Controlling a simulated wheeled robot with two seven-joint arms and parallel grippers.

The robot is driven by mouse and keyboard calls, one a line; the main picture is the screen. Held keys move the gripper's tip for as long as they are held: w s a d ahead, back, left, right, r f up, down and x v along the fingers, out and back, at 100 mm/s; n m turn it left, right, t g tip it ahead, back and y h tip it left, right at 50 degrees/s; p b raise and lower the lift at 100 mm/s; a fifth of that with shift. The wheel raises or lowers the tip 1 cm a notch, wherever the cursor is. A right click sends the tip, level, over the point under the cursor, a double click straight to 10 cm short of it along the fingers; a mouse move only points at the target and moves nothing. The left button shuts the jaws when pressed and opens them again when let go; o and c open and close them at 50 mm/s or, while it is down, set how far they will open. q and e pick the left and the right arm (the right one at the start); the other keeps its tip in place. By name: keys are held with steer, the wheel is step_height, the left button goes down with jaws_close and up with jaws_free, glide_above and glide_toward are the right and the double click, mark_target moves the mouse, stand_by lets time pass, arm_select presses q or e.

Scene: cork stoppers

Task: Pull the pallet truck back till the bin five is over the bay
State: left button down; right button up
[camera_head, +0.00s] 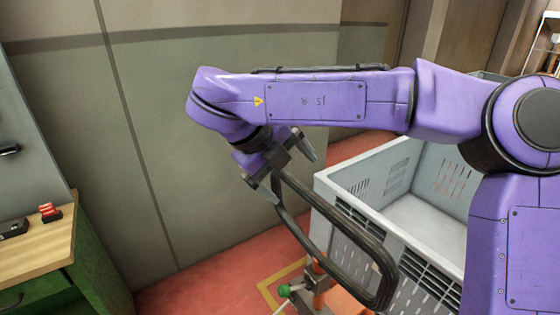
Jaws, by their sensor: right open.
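The pallet truck shows by its dark looped handle (330,246) and a bit of orange body (343,300) low in the middle. A grey plastic bin (345,191) with slotted walls stands just behind the handle; no number on it can be read. My right gripper (292,170) is open at the upper left end of the handle loop, with its fingers apart around or beside the bar; I cannot tell which. A yellow floor marking (268,288), perhaps the bay, shows partly beside the truck. My left gripper is not in view.
A workbench with a wooden top (50,245) and green drawers stands at the left, with a small red object (50,212) on it. A plain wall (200,150) closes the back. Red floor (190,295) is clear between bench and truck.

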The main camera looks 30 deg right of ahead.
mark_target(319, 203)
steer(key=b+x, duration=0.2)
steer(key=x, duration=0.1)
steer(key=b+x, duration=0.2)
steer(key=x, duration=0.1)
steer(key=s+b+x, duration=0.1)
steer(key=b+x, duration=0.1)
steer(key=x, duration=0.1)
steer(key=shift+d+b, duration=0.15)
steer(key=shift+b, duration=0.2)
steer(key=b+x, duration=0.1)
steer(key=x, duration=0.2)
steer(key=shift+s+b, duration=0.25)
steer(key=shift+b, duration=0.1)
steer(key=shift+d+f, duration=0.25)
steer(key=shift+d, duration=0.05)
steer(key=shift+w+d+f, duration=0.2)
steer(key=shift+d+f, duration=0.05)
steer(key=shift+f, duration=0.05)
steer(key=shift+s+a, duration=0.1)
steer(key=shift+c, duration=0.9)
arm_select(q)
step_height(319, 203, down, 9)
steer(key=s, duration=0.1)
arm_select(e)
jaws_close()
